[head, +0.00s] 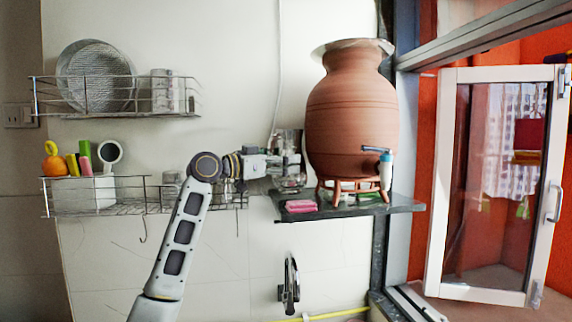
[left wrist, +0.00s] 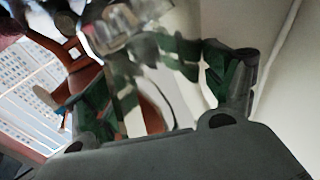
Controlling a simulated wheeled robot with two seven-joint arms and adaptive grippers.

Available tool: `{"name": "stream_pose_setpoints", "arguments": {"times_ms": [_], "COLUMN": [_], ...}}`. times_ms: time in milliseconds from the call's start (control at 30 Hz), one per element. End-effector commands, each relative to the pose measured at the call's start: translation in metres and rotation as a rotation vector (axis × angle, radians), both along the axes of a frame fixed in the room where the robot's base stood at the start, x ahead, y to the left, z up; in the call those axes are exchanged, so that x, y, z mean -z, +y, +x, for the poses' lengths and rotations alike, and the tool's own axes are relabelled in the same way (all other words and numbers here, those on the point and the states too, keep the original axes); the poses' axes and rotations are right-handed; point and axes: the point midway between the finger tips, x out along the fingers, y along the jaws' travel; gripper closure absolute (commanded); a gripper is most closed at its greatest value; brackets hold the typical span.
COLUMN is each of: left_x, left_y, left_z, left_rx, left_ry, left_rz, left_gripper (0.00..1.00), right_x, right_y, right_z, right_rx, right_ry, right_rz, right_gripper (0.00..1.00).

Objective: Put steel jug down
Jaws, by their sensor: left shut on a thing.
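My left gripper (head: 284,160) is at the left end of the dark shelf (head: 402,205), just left of the clay waterpot (head: 350,105). It is shut on the steel jug (head: 289,181), a small shiny shape low at the fingers and partly hidden by them. Whether the jug touches the shelf I cannot tell. In the left wrist view the two dark green fingers (left wrist: 160,85) stand either side of a pale, shiny, blurred surface. The waterpot stands upright on a reddish-brown stand (head: 335,193), with a white and blue tap (head: 385,168) at its lower right. My right gripper is not in view.
A pink sponge (head: 300,206) lies at the shelf's front left edge. Wire racks (head: 120,112) with plates and small items hang on the left wall. A wall tap (head: 290,285) is below the shelf. An open window frame (head: 448,180) is at right.

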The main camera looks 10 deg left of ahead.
Motion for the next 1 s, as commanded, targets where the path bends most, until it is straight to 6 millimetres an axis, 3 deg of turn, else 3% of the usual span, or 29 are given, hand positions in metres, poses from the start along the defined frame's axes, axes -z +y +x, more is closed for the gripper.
{"name": "stream_pose_setpoints", "arguments": {"times_ms": [700,733,833,1000], "left_x": [0.015,0.016,0.016,0.016], "left_y": [0.0,0.0,0.0,0.0], "left_z": [-0.001,0.0,0.0,0.0], "left_rx": [0.0,0.0,0.0,0.0], "left_ry": [-0.003,0.0,0.0,0.0], "left_rz": [-0.001,0.0,0.0,0.0], "left_gripper": [0.84,0.14,0.01,0.0], "right_x": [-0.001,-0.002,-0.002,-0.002], "right_y": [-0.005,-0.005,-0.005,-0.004], "right_z": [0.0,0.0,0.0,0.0], "right_rx": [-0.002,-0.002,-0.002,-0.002], "right_ry": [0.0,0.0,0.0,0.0], "right_rz": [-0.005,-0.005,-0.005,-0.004], "right_gripper": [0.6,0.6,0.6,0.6]}}
